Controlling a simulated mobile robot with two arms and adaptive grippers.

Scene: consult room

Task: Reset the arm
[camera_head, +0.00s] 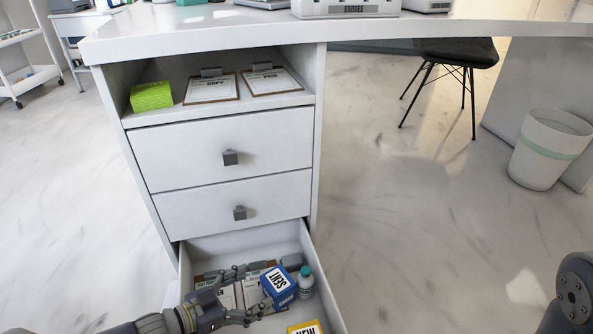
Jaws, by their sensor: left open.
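My left gripper (256,288) reaches in from the bottom left over the open bottom drawer (318,283) of the white desk. Its two fingers are spread, with nothing between them that I can make out. A blue box (279,287) with a white label lies just right of the fingertips; I cannot tell whether they touch it. My right gripper is out of view; only a dark joint of my right arm shows at the lower right edge.
The drawer also holds clipboards (225,297), a teal-capped bottle (305,283) and a yellow box (306,328). Two closed drawers (222,150) and a shelf with a green box (151,96) are above. A bin (549,150) and chair (455,52) stand right; the floor between is clear.

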